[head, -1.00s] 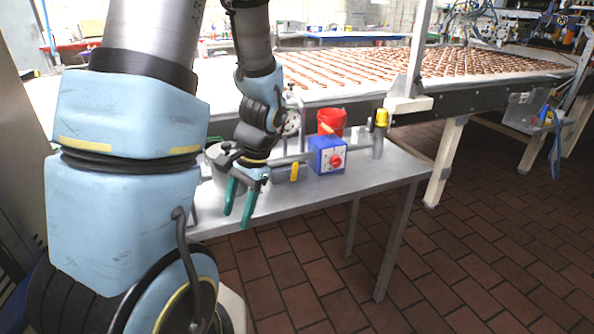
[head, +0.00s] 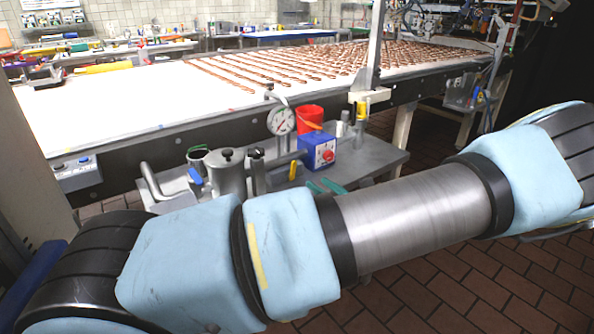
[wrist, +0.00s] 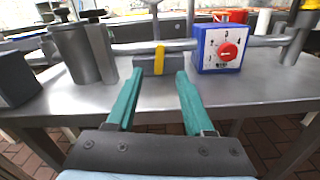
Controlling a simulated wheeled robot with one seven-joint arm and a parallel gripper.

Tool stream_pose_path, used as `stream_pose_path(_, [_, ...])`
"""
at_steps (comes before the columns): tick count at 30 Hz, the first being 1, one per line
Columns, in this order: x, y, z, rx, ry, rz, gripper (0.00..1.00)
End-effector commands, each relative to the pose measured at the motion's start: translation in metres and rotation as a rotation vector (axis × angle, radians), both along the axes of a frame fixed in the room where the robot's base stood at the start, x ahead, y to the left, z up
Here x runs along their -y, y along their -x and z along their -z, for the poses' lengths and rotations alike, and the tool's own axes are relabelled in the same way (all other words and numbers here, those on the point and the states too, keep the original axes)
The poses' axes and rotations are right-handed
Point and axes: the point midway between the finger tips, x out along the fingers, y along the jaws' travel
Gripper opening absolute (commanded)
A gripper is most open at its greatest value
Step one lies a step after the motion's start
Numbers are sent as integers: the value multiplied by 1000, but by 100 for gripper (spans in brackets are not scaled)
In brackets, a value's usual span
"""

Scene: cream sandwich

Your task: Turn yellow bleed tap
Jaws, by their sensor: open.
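The yellow bleed tap (wrist: 159,59) is a small upright yellow lever on a grey block on the pipe, in the middle of the wrist view. It also shows in the head view (head: 293,170), left of the blue box. My gripper (wrist: 160,76) is open and empty, its two green fingers apart and pointing at the tap from the front. The tap lies beyond the fingertips, between them in the picture, with no contact visible. In the head view the green fingers (head: 326,187) show just above my arm, which hides the rest of the gripper.
A blue box with a red knob (wrist: 228,50) stands right of the tap. Metal pots (wrist: 82,52) stand to the left. A pressure gauge (head: 281,121) and red bucket (head: 310,118) are behind. The steel table (wrist: 262,87) is bare in front of the pipe.

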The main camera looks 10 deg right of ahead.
Motion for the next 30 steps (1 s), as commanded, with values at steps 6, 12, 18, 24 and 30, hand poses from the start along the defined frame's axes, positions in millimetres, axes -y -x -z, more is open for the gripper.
stream_pose_path(6, [-12, -24, -3, 2, -4, 0, 52])
stream_pose_path(12, [-28, -58, -3, 0, -2, -3, 52])
stream_pose_path(18, [-40, -84, -2, 0, -1, -1, 52])
stream_pose_path(24, [-45, -96, -1, 0, -1, 0, 52])
stream_pose_path(30, [-46, -96, 0, 0, 0, 0, 52])
